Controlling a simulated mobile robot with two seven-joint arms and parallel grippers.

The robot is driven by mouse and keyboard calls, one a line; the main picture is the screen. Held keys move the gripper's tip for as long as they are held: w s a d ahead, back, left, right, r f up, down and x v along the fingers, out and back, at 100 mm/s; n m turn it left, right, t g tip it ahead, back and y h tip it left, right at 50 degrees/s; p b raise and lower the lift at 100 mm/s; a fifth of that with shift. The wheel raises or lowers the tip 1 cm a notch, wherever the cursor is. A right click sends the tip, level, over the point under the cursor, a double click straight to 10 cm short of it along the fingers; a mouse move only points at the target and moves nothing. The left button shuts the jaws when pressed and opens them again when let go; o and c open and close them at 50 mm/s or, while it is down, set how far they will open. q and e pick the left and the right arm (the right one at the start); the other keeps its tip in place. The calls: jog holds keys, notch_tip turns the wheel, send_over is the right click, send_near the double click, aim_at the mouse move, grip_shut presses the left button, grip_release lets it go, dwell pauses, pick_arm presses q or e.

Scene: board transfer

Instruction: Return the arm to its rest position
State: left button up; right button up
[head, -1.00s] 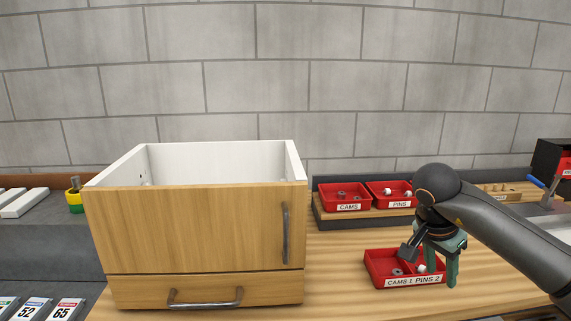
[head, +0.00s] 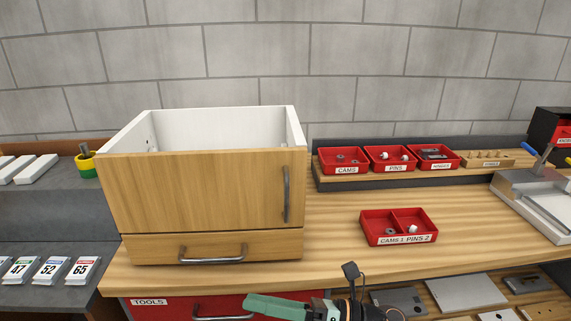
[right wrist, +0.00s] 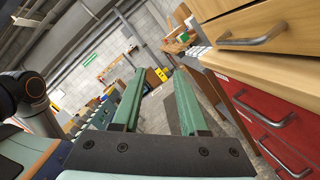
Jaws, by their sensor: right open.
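My right gripper (head: 250,306) is low at the bottom edge of the head view, in front of the workbench and below its top. Its green fingers point left. In the right wrist view its two fingers (right wrist: 158,105) stand apart with nothing between them. The red tray labelled CAMS 1 PINS 2 (head: 387,240) sits on the bench top, with small metal parts in its left compartment and a white part in its right one. The gripper is apart from this tray. My left gripper is not in view.
A wooden cabinet (head: 200,190) with an open top stands on the bench (head: 330,262). Red bins stand on a rack (head: 325,183) behind. A red TOOLS drawer (head: 170,308) is under the bench edge, close to my gripper. A lower shelf with metal plates (head: 462,292) is at right.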

jog(key=w+d+f+m+t+h+p, duration=0.1)
jog(key=d+f+m+t+h, duration=0.55)
jog(key=m, duration=0.85)
jog(key=w+d+f+m+t+h+p, duration=0.1)
jog(key=d+f+m+t+h, duration=0.5)
jog(key=m, duration=0.9)
jog(key=s+d+f+m+g+h, duration=0.2)
jog(key=s+d+f+m, duration=0.2)
jog(key=s+f+m, duration=0.2)
jog(key=s+d+f+m+g+h, duration=0.2)
jog(key=s+d+f+m+g, duration=0.1)
jog(key=s+f, duration=0.5)
jog(key=s+d+m, duration=0.1)
jog(key=m, duration=0.1)
jog(key=shift+f+m+g+h+p, duration=0.3)
jog(key=shift+f+m+g+h, duration=0.05)
jog(key=shift+f+m, duration=0.05)
jog(key=shift+o, duration=0.6)
jog(key=shift+d, duration=0.1)
